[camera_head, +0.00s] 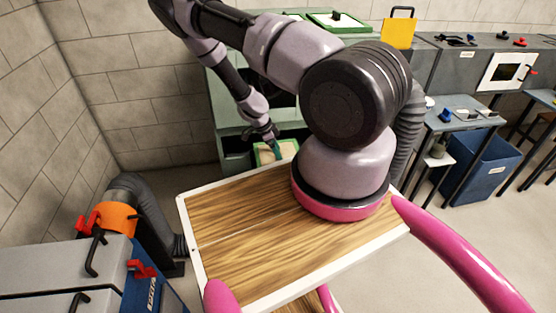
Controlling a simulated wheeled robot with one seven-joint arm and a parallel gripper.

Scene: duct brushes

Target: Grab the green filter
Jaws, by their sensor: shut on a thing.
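The green filter (287,149) shows as a green-framed panel with a pale beige face, low in front of the grey-green cabinet and just beyond the far edge of my wooden top. My gripper (274,145) reaches down to it from above and is shut on it at its upper part. The fingers look small and dark, with a teal piece between them and the panel. The lower part of the filter is hidden behind the wooden top's white edge.
Another green-framed panel (338,21) with a black knob lies on top of the cabinet (226,88), near a yellow plate (398,33). A blue bin (481,168) and a small table stand right. A grey machine (60,275) with an orange-collared hose stands left.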

